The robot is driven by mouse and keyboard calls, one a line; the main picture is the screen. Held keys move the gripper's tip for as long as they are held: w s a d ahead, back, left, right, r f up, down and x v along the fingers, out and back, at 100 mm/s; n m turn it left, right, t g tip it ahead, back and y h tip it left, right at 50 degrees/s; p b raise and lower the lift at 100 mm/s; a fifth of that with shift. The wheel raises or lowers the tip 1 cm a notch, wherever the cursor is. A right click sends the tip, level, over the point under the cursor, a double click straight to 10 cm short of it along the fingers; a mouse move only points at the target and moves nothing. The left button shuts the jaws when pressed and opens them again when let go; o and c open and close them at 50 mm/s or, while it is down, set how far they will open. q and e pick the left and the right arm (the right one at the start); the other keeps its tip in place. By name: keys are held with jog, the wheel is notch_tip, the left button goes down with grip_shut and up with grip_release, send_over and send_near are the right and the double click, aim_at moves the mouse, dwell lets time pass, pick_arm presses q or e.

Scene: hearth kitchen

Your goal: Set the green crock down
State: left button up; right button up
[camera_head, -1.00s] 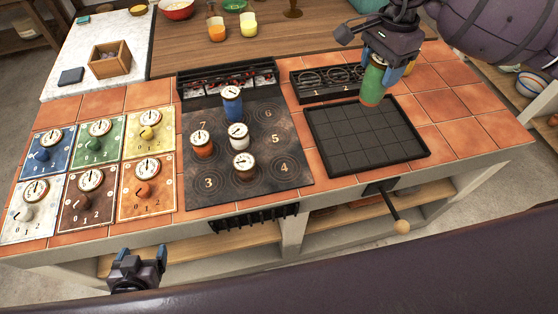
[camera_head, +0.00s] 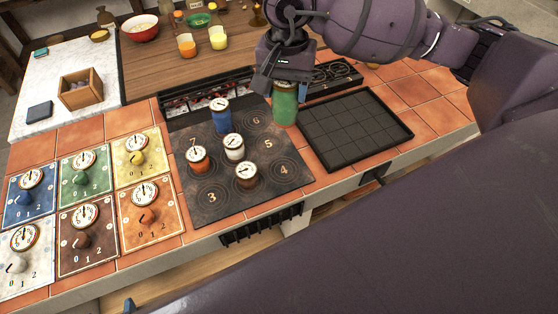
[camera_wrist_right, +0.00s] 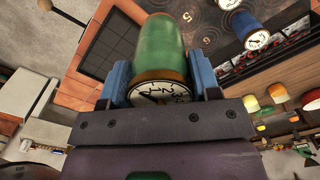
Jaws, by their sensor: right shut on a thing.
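The green crock (camera_head: 284,106) is held upright between the blue fingers of my right gripper (camera_head: 284,84), at the right edge of the dark numbered hob (camera_head: 225,208), near ring 6 and left of the black gridded tray (camera_head: 405,132). Whether its base touches anything is unclear. In the right wrist view the crock (camera_wrist_right: 160,50) sits between both fingers, its dial lid towards the wrist. On the hob stand a blue crock (camera_head: 221,116), an orange crock (camera_head: 198,160), a white crock (camera_head: 234,148) and a brown crock (camera_head: 246,175). Only a bit of my left gripper (camera_head: 129,305) shows at the bottom edge.
Coloured dial panels (camera_head: 87,178) lie left of the hob. A dark rack (camera_head: 205,92) runs behind it, with a ringed black holder (camera_head: 335,74) behind the tray. The gridded tray is empty. Bowls and cups stand on the wooden counter (camera_head: 160,68) at the back.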

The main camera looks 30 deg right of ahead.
aim_at(285, 114)
notch_tip(285, 114, down, 19)
dwell(0.6)
jog(key=shift+f, duration=0.15)
jog(key=o, duration=1.1)
jog(key=shift+o, duration=0.2)
notch_tip(285, 114, up, 12)
jog(key=shift+r, duration=0.2)
